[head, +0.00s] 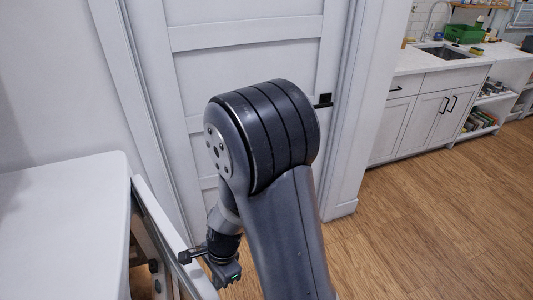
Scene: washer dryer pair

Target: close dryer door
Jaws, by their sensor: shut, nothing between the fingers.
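The dryer appears as a white appliance with a flat top (65,215) at the lower left. A white panel (172,232), seen nearly edge-on, stands out at an angle from its front; it looks like the dryer door, partly open. A dark gap with fittings shows between the panel and the body. My gripper (190,256) is shut and empty. It hangs at the panel's upper edge, on its right side; I cannot tell whether it touches. My arm hides part of the view, and the panel's lower part is out of frame.
A white room door (245,38) with a dark handle (323,100) stands behind my arm. A white kitchen counter (415,59) with a sink (443,55) and a green box (464,33) is at the upper right. The wooden floor (440,220) at right is clear.

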